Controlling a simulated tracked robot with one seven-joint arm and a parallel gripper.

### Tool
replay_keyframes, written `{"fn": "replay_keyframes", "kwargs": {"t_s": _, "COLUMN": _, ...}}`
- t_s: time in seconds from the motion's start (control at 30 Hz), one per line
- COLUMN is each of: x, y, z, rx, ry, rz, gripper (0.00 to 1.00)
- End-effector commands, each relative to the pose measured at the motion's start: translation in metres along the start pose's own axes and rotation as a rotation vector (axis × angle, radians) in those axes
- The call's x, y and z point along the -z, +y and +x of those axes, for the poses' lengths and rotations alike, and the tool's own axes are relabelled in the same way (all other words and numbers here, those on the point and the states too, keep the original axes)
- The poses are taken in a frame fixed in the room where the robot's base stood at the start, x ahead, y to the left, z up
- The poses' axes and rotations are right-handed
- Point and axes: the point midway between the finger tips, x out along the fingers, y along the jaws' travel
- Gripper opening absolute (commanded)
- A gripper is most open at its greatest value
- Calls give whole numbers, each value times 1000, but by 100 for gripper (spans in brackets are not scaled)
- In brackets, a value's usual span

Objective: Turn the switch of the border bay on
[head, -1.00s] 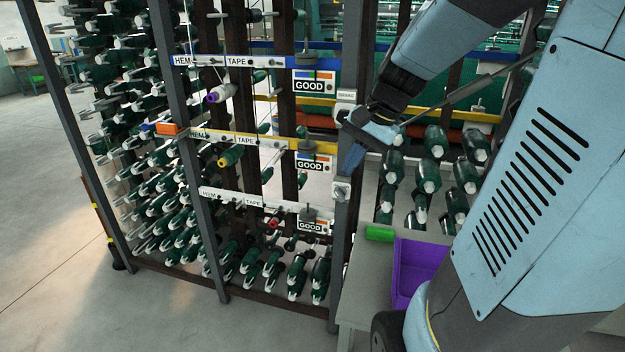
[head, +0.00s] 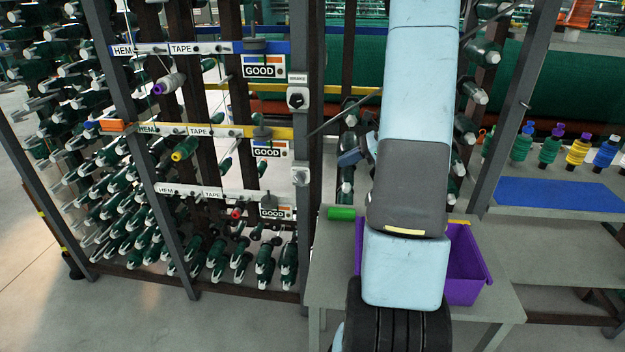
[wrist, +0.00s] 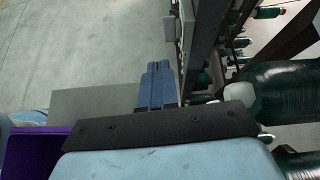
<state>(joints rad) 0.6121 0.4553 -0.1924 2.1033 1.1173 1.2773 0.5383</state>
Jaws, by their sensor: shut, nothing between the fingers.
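Two switch boxes sit on the grey post at the right end of the rack. The upper switch (head: 298,98) has a dark rotary knob under a label that seems to read BRAKE. The lower switch (head: 300,176) is a pale box whose knob position I cannot make out. No border label is readable near either. My gripper (head: 350,157) is right of the post, apart from both boxes and partly hidden by my arm. In the wrist view my gripper (wrist: 157,70) has its blue fingers together, empty. A grey box (wrist: 171,32) on the post shows beyond them.
The rack rails carry HEM and TAPE labels and GOOD signs (head: 264,67). Green cones (head: 265,265) fill the rack. A purple bin (head: 468,270) and a green block (head: 341,213) are on the grey table (head: 335,255). A cone (wrist: 290,85) is close right of the gripper.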

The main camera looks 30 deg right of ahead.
Motion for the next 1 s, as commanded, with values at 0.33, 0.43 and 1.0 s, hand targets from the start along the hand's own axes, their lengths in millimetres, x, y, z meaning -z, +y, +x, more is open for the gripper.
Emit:
{"fn": "replay_keyframes", "kwargs": {"t_s": 0.33, "x": 18, "y": -10, "z": -3, "rx": 31, "ry": -26, "rz": 65, "gripper": 0}}
{"fn": "replay_keyframes", "kwargs": {"t_s": 0.43, "x": 18, "y": -10, "z": -3, "rx": 30, "ry": -26, "rz": 64, "gripper": 0}}
{"fn": "replay_keyframes", "kwargs": {"t_s": 1.0, "x": 16, "y": -11, "z": 59, "rx": 26, "ry": -26, "rz": 64, "gripper": 0}}
